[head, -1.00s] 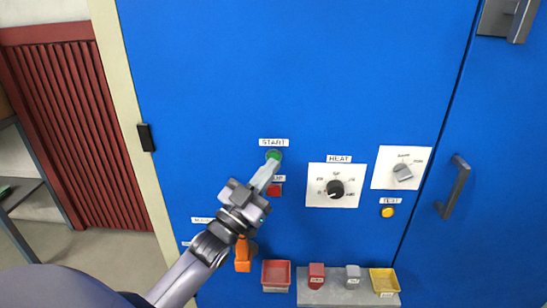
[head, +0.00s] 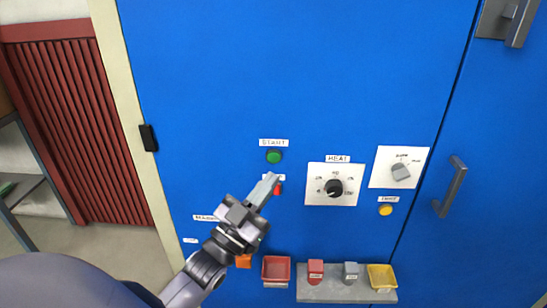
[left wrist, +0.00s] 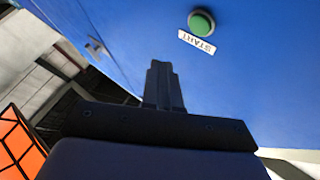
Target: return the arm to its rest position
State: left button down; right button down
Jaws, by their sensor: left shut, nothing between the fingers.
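My left gripper (head: 270,184) is shut and empty in front of the blue panel, below the green START button (head: 274,157). Its fingers overlap a red button (head: 278,189) in the head view, hiding part of it. In the left wrist view the shut fingers (left wrist: 160,75) point up the picture, and the green button (left wrist: 201,22) with its START label is beyond them to the upper right, apart from them. My left arm (head: 205,275) comes in from the lower left. My right gripper is not in view.
The blue panel carries a HEAT dial (head: 334,187), a grey knob (head: 401,171) and a yellow button (head: 385,210). A grey shelf (head: 333,291) below has small red and grey blocks, with a red bin (head: 276,269) and a yellow bin (head: 381,277) beside. A door handle (head: 450,187) sticks out at right.

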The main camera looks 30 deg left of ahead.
pick_arm(q)
jog(key=shift+f, duration=0.1)
dwell(0.3)
jog(key=s+d+f+g, duration=0.3)
jog(key=s+f+g, duration=0.1)
jog(key=f, duration=0.5)
jog(key=s+d+f+n+g, duration=0.1)
jog(key=s+d+f+g, duration=0.2)
jog(key=s+f, duration=0.3)
jog(key=s+d+f+g, duration=0.3)
jog(key=s+f+g, duration=0.3)
jog(key=f, duration=0.7)
jog(key=shift+f, duration=0.3)
